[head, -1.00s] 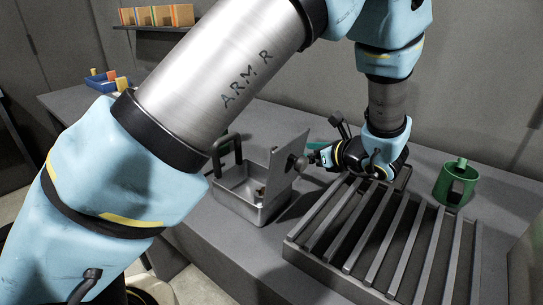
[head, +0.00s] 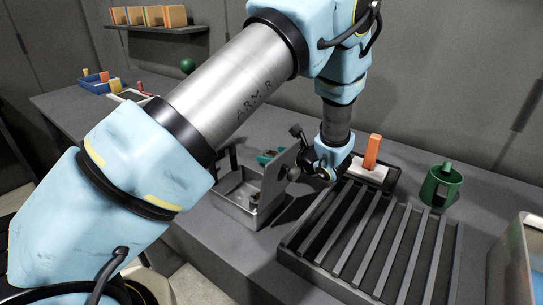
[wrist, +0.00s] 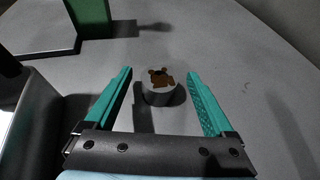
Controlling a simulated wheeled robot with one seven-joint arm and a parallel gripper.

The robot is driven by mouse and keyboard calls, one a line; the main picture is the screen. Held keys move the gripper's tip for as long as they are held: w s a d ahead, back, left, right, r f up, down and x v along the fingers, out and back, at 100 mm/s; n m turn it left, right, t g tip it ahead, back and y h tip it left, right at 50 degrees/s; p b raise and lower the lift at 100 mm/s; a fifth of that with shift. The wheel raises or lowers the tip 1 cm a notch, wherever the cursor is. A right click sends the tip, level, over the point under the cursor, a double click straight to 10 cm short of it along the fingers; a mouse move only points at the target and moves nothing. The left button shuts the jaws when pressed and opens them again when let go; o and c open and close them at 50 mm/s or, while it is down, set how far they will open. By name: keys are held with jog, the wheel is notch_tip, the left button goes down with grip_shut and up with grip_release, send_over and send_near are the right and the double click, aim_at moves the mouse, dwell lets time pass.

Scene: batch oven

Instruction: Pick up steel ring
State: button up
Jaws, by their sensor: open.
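A short grey, round piece (wrist: 160,97), which looks like the steel ring, stands on the grey table in the wrist view. Its top has a brown, irregular patch and a dark spot; I cannot make out the hole clearly. My gripper (wrist: 160,74) is open, with one teal finger on each side of the piece and gaps to both. The piece is nearer the right finger. In the head view my gripper (head: 268,157) is partly hidden behind the upright metal plate of a steel box, and the ring cannot be seen there.
The steel box (head: 238,209) with its upright plate (head: 277,180) is close by; its wall shows at left in the wrist view (wrist: 30,125). A slatted rack (head: 340,250), an orange block (head: 372,150) and a green can (head: 440,185) are to the right.

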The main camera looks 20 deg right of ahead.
grip_shut()
dwell(0.7)
